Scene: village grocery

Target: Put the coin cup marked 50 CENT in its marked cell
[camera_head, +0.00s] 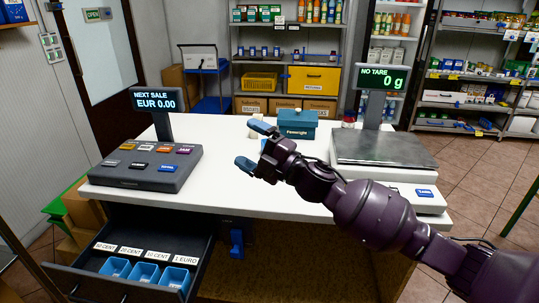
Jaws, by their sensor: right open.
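The open cash drawer (75,279) at the lower left has cells labelled, left to right, what looks like 50 CENT (105,246), then 20 CENT, 10 CENT and 1 EURO. Three blue cups (117,267) stand in the cells under the other labels. The leftmost cell looks dark and empty. I cannot make out a cup marked 50 CENT; a small blue patch (264,144) shows behind my right gripper, too hidden to identify. My right gripper (253,146) is open above the white counter, blue fingertips apart and pointing left. My left gripper is out of view.
A dark till keypad (145,167) with its display stands at the counter's left. A teal box (298,124) is at the back. A scale (383,152) stands at the right, behind my right arm. The counter (225,180) is clear between keypad and gripper.

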